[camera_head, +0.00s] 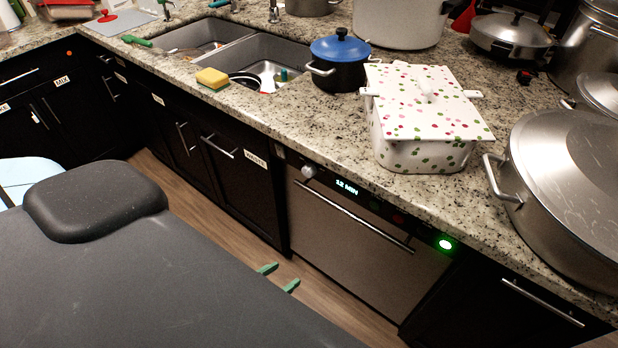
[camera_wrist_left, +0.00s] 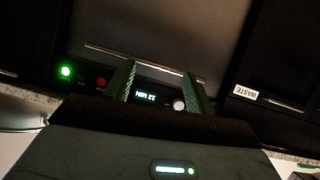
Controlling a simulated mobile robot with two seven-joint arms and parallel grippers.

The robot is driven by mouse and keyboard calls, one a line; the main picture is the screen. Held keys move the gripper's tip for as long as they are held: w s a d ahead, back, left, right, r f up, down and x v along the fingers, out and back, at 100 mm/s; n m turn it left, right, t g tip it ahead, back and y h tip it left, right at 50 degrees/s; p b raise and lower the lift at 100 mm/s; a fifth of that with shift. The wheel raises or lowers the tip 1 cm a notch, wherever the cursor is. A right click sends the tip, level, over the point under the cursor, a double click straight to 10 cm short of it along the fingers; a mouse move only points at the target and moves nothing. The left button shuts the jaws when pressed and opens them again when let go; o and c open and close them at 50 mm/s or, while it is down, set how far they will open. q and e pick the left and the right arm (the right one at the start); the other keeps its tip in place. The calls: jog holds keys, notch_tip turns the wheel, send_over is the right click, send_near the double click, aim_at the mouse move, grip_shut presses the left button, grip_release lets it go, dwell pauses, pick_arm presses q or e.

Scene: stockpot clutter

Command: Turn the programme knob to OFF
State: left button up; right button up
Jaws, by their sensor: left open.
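The programme knob (camera_head: 308,171) is a small round pale knob at the left end of the dishwasher's (camera_head: 330,220) control strip. The lit display (camera_head: 346,187) beside it reads 12 MIN. The knob's own pointer is too small to read. My left gripper (camera_head: 279,277) shows only as two green fingertips, low in front of the dishwasher and apart from the knob. In the left wrist view, upside down, the knob (camera_wrist_left: 179,104) and display (camera_wrist_left: 147,96) appear between the open, empty fingers (camera_wrist_left: 158,68). My right gripper is out of view.
A red button (camera_head: 398,218) and a glowing green light (camera_head: 445,244) sit further right on the strip. The dishwasher's bar handle (camera_head: 350,215) runs below. A spotted white pot (camera_head: 420,155) and large steel pot (camera_head: 570,190) stand on the counter above. Floor before the dishwasher is clear.

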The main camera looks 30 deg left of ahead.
pick_arm(q)
jog(key=w+a+r+n+t+b, duration=0.1)
jog(key=w+a+r+t+b, duration=0.15)
jog(key=w+a, duration=0.45)
jog(key=n+t+y, duration=0.2)
jog(key=t, duration=0.1)
send_near(306, 173)
jog(key=w, duration=0.2)
jog(key=shift+w, duration=3.3)
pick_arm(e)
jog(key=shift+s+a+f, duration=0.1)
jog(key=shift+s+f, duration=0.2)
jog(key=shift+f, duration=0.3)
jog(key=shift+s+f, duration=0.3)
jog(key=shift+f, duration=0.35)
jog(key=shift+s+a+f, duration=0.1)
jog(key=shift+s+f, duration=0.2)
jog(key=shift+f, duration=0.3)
pick_arm(q)
jog(key=shift+c, duration=0.2)
jog(key=c, duration=0.9)
